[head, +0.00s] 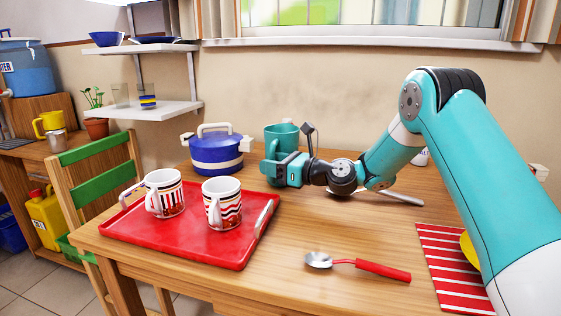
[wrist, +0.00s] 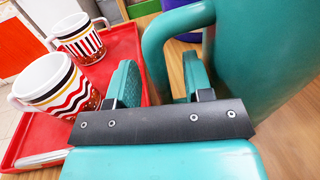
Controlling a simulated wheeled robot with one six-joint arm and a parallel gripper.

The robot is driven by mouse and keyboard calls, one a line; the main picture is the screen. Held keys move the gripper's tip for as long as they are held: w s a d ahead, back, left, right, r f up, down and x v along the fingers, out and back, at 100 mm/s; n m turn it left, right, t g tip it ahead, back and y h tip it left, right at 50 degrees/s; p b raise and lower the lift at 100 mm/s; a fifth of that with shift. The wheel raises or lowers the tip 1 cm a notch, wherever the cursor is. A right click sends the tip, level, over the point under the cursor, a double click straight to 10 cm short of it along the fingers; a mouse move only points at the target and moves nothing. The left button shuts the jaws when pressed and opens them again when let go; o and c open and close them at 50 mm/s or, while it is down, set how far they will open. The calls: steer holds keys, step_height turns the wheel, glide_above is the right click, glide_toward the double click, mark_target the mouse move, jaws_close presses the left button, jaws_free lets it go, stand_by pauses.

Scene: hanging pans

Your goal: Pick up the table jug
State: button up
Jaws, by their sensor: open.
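The table jug (head: 283,139) is teal and stands upright on the wooden table, behind my gripper in the head view. In the wrist view the jug (wrist: 272,45) fills the right side, with its handle (wrist: 154,50) curving out to the left. My gripper (head: 267,170) is open at the jug's handle side. In the wrist view the handle passes between the two teal fingers of my gripper (wrist: 160,78), with the right finger between handle and jug body. I cannot tell whether either finger touches the handle. My gripper hides the jug's lower part in the head view.
A red tray (head: 180,244) with two striped mugs (head: 164,193) (head: 221,203) sits front left. A blue pot (head: 216,153) stands left of the jug. A red-handled spoon (head: 360,266) lies in front. A striped mat (head: 447,264) is at right.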

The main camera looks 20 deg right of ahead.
steer(key=shift+x, duration=1.1)
jaws_close()
steer(key=shift+r, duration=0.2)
